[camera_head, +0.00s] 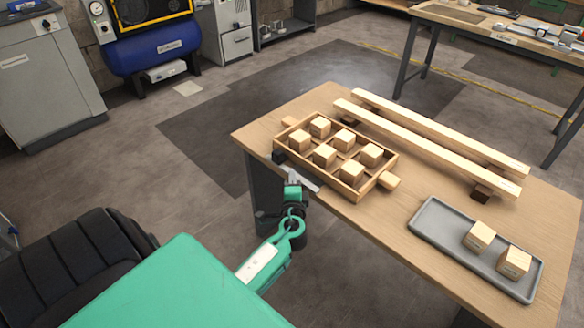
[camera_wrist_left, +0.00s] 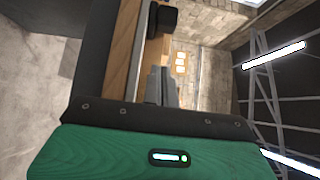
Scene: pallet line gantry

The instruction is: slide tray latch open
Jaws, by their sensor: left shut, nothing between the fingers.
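A shallow wooden tray (camera_head: 357,193) with compartments stands on the table and holds several wooden cubes (camera_head: 324,155). A small black block (camera_head: 279,157) sits at its left corner; a dark block (camera_wrist_left: 163,19) also shows ahead of the fingers in the left wrist view. A pale metal strip (camera_head: 304,181) lies along the table edge beside the tray; I cannot tell whether it belongs to the latch. My left gripper (camera_head: 292,180) is at the table edge just below the tray corner. Its fingers (camera_wrist_left: 161,72) are together and empty, apparently short of the dark block.
A grey tray (camera_head: 448,240) with two cubes is at the right. A wooden handle (camera_head: 388,181) juts from the tray's right end. Bare tabletop lies between the trays.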

